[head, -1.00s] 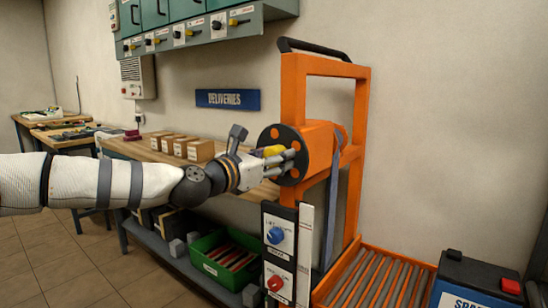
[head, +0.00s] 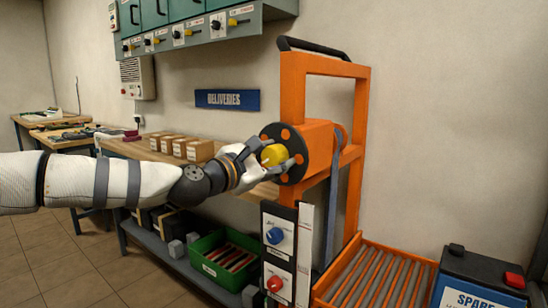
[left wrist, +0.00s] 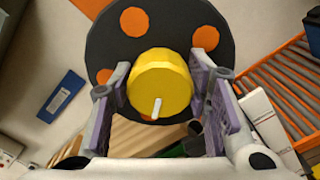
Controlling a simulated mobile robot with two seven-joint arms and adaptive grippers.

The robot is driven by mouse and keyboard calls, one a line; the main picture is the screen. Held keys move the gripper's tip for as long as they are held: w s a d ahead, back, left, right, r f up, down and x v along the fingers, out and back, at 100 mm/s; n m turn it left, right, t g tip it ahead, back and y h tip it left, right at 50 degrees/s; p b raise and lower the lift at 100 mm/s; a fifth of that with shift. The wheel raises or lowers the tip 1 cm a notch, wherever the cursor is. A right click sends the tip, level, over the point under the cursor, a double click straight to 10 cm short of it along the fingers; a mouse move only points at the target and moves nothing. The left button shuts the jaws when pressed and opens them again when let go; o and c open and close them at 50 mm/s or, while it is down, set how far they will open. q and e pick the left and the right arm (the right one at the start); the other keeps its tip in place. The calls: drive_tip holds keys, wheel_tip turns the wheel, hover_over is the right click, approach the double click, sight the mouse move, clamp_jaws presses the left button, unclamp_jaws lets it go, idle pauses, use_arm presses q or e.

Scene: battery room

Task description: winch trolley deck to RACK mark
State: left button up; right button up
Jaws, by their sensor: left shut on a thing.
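The orange winch trolley (head: 292,90) stands against the wall, with a dark winch disc (head: 268,134) carrying orange spots. At its centre is a yellow hub knob (head: 271,155), also seen in the left wrist view (left wrist: 162,85). My left gripper (head: 278,157) is shut on the yellow knob, one finger on each side. A short white pin or line shows on the knob's face in the wrist view. The roller deck (head: 380,278) is low at the right. A white strip (head: 304,255) stands beside the post; I cannot read a RACK mark on it. My right gripper is out of view.
A control panel (head: 278,261) with a blue and a red knob is on the trolley's front. A dark spare battery (head: 480,275) stands right of the deck. A bench with small boxes (head: 200,151) and a green bin (head: 208,247) are at the left.

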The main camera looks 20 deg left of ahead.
use_arm(q)
drive_tip(key=shift+m, duration=2.3)
drive_tip(key=o, duration=1.2)
drive_tip(key=shift+c, duration=0.2)
